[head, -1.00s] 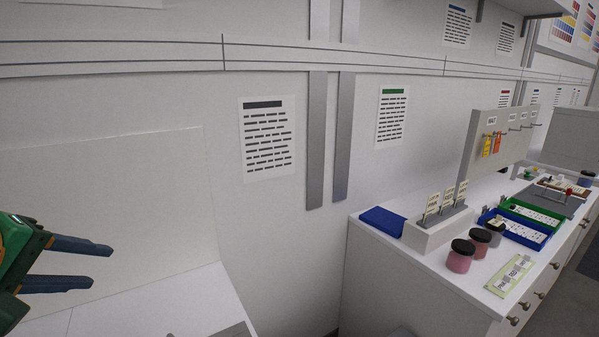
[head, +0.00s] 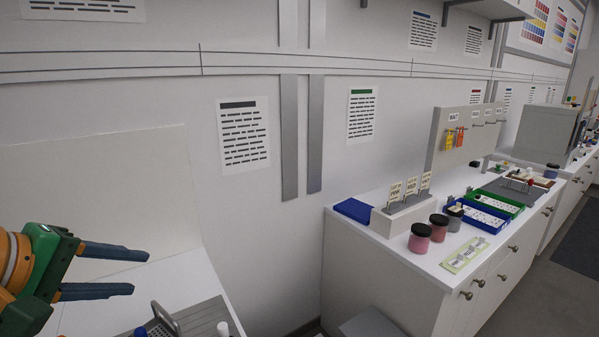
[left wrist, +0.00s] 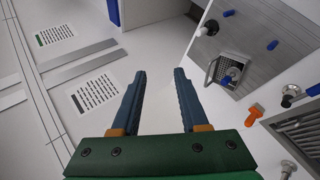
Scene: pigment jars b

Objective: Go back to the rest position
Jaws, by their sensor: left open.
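My left gripper (head: 140,272) is at the lower left of the head view, above a white worktop. It has a green body and two dark blue fingers, which are apart with nothing between them. In the left wrist view the same gripper (left wrist: 158,75) shows its two parted fingers over bare white surface. My right gripper is in neither view.
Below my left gripper is a grey ribbed board (head: 205,318) with a metal handle. The left wrist view also shows an orange object (left wrist: 254,115). A white counter (head: 400,255) at right holds jars (head: 420,238), a blue tray (head: 476,217) and a green tray (head: 497,203).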

